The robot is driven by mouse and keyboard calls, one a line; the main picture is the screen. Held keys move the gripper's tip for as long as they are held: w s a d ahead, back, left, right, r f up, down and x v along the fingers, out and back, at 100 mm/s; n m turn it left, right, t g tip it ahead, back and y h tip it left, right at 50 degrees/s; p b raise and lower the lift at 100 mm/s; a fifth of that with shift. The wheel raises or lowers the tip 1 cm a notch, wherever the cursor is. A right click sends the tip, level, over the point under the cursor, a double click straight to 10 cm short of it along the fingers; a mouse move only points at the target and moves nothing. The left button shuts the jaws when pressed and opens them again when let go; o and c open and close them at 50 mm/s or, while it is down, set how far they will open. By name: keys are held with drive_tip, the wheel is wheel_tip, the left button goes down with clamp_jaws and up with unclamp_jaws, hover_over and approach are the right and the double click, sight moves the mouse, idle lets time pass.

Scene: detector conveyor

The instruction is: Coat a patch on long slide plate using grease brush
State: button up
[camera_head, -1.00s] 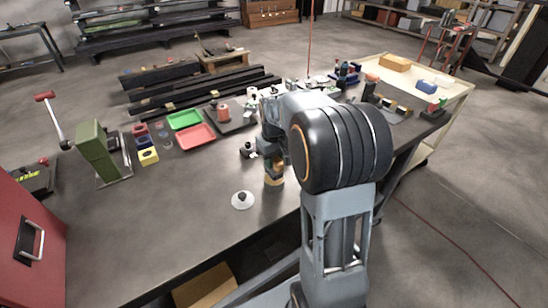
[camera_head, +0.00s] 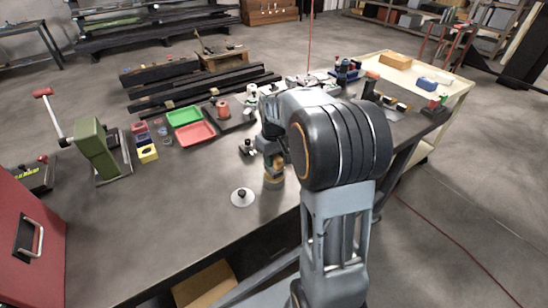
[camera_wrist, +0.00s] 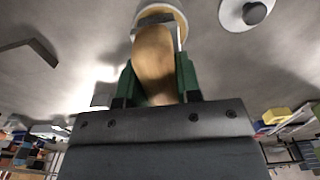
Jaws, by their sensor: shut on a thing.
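My gripper (camera_wrist: 155,85) is shut on the wooden handle of the grease brush (camera_wrist: 155,50), between its green fingers. In the wrist view the brush's metal band lies over a round, pale-rimmed pot (camera_wrist: 182,18); I cannot tell whether the bristles touch its contents. In the head view my gripper (camera_head: 272,150) points down right above the small pot (camera_head: 274,184) on the bench, and the brush is mostly hidden. A white disc lid with a black knob (camera_head: 242,198) lies beside the pot, also in the wrist view (camera_wrist: 235,16). I cannot pick out the long slide plate for certain.
The dark bench (camera_head: 150,220) is clear at its front left. A green tray (camera_head: 184,117), a red tray (camera_head: 195,134), a green press (camera_head: 95,148) and a small black fixture (camera_head: 247,147) stand behind. Long dark bars (camera_head: 200,92) lie beyond. A red cabinet (camera_head: 30,240) stands at the left.

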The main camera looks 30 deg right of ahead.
drive_tip(key=shift+f+b, duration=0.3)
drive_tip(key=shift+f, duration=0.3)
idle(1.1)
drive_tip(key=shift+r+p, duration=2.85)
drive_tip(key=shift+r, duration=0.8)
drive_tip(key=shift+f, duration=0.1)
